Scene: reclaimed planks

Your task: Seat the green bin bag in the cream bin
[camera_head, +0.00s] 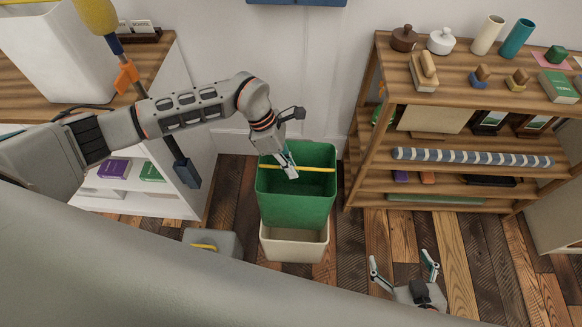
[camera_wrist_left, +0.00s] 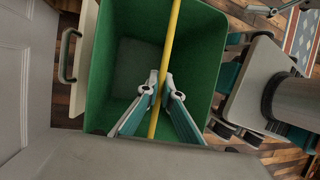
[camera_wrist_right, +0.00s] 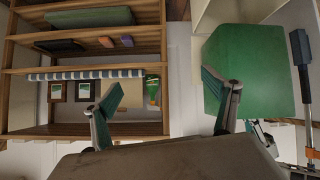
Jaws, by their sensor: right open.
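The green bin bag (camera_head: 297,205) is an open-topped, box-shaped liner with a yellow strap (camera_head: 310,168) across its mouth. It stands upright over the cream bin (camera_head: 295,250), most of its height above the bin's rim; I cannot tell how far its bottom edge is inside. My left gripper (camera_head: 290,172) is at the bag's mouth, its fingers closed around the strap, as the left wrist view (camera_wrist_left: 160,88) shows. My right gripper (camera_head: 404,262) is open and empty, low to the right of the bin. The right wrist view shows the bag's side (camera_wrist_right: 250,75) beyond its fingers.
A wooden shelf unit (camera_head: 480,98) with pots, brushes and a striped roll stands right of the bin. A white cabinet with a wooden top (camera_head: 150,75) stands on the left. A grey box (camera_head: 215,243) is on the floor left of the bin. Plank floor (camera_head: 350,250) is clear right of the bin.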

